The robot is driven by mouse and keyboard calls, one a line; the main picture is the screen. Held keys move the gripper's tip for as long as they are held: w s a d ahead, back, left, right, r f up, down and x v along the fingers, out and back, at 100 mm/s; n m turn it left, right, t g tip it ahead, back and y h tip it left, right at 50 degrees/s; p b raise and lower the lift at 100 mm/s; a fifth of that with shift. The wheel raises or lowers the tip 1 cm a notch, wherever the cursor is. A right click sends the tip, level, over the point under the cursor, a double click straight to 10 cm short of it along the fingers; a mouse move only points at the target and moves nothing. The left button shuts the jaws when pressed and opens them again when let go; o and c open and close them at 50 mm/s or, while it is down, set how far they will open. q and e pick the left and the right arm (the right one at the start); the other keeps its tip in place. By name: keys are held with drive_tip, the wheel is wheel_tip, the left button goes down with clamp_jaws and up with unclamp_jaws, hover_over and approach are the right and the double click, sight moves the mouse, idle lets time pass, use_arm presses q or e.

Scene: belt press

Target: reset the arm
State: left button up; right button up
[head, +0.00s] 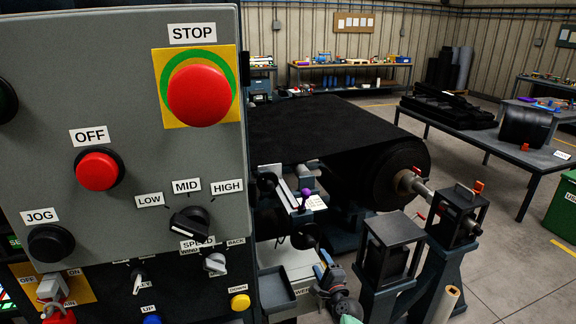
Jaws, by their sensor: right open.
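My right gripper (326,272) is low in the middle of the head view, small, with its wrist below it. It is open, and I see nothing held between its fingers. It is to the right of the control panel (60,110) and beside a small grey tray (277,292), in front of the belt press. My left gripper is not in view.
The panel fills the left, with a red STOP button (199,95), a red OFF button (97,171) and a speed knob (190,223). A black belt roll (385,175) and dark stands (394,240) are at the right. Open floor (500,265) lies beyond.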

drive_tip(key=s+a+f+n+g, duration=0.2)
drive_tip(key=f+n+g, duration=0.1)
drive_tip(key=f+n, duration=0.45)
drive_tip(key=s+a+f+n+g, duration=0.1)
drive_tip(key=f+n+g, duration=0.2)
drive_tip(key=f+n, duration=0.4)
drive_tip(key=s+d+f+n+g+h+b, duration=0.1)
drive_tip(key=s+f+n+g, duration=0.1)
drive_tip(key=s+f, duration=0.5)
drive_tip(key=s+d+f+n+g+h, duration=0.1)
drive_tip(key=s+f+g, duration=0.15)
drive_tip(key=f, duration=0.85)
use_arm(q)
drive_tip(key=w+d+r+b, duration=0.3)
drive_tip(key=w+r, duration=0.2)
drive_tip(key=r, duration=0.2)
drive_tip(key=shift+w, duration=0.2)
use_arm(e)
drive_tip(key=s+d+f+n+g, duration=0.1)
drive_tip(key=s+d+f, duration=0.1)
drive_tip(key=s+f, duration=0.6)
drive_tip(key=s+d+f+n+g+h, duration=0.1)
drive_tip(key=s+f, duration=0.8)
drive_tip(key=s, duration=1)
drive_tip(key=s+d+f+n+g+h, duration=0.1)
drive_tip(key=s+d+f+g, duration=0.2)
drive_tip(key=s+f, duration=0.6)
drive_tip(key=s, duration=0.4)
drive_tip(key=shift+s, duration=0.4)
